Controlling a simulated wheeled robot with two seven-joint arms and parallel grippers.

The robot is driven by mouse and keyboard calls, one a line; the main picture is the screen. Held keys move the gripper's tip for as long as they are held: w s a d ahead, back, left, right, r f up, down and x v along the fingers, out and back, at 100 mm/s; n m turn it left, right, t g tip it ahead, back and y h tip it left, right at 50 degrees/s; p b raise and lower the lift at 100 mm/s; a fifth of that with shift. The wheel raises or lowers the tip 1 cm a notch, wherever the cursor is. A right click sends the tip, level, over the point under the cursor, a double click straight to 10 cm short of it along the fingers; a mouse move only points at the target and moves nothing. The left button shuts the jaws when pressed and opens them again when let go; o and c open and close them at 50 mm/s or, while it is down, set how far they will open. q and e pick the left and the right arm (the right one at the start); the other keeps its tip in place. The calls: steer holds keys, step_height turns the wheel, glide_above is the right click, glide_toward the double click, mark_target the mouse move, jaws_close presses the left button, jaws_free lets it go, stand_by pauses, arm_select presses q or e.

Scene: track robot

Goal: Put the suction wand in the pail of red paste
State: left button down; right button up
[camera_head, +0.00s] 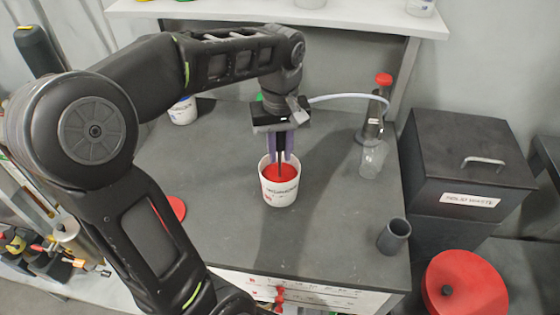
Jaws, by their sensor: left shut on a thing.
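The white pail (279,190) of red paste stands upright on the dark grey worktop, with red paste (281,172) showing inside its rim. My left gripper (282,150) is straight above the pail, pointing down. It is shut on the dark, slender suction wand (281,157), whose lower part reaches down into the pail opening. I cannot tell how deep the wand's tip is in the paste. My right gripper is not in view.
A clear cup (373,158) and a grey cup (394,236) stand on the worktop (235,245) to the right. A black waste box (468,150) stands beyond the right edge. A red lid (176,207) lies left. A white shelf (345,16) hangs behind. The front middle is clear.

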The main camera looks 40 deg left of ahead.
mark_target(280, 180)
arm_select(q)
steer(key=shift+f, duration=1.85)
steer(key=c, duration=1.3)
jaws_free()
steer(key=shift+f, duration=0.1)
